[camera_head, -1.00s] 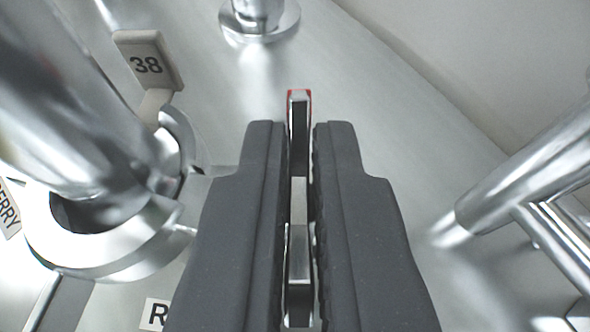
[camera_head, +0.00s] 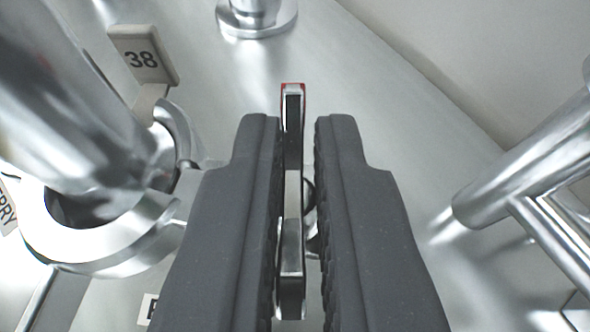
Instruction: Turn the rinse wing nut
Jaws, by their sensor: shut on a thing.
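The rinse wing nut (camera_head: 292,245) is a narrow metal piece seen edge-on, with a red-edged tip at its far end. It shows in the head view between the two dark ribbed fingers of my gripper (camera_head: 300,122). My gripper is shut on it, with the left finger close against it and a thin gap visible on the right finger's side. The far tip of the wing nut sticks out past the fingertips. A small rounded metal part shows behind it in the gap. The fingers hide most of what lies beneath.
A thick metal pipe (camera_head: 75,110) with a ring flange (camera_head: 95,245) stands at left, beside a tag (camera_head: 143,58) reading 38. A partly hidden label (camera_head: 149,308) lies below. A round metal fitting (camera_head: 256,18) is at top. Branching metal tubes (camera_head: 525,165) are at right.

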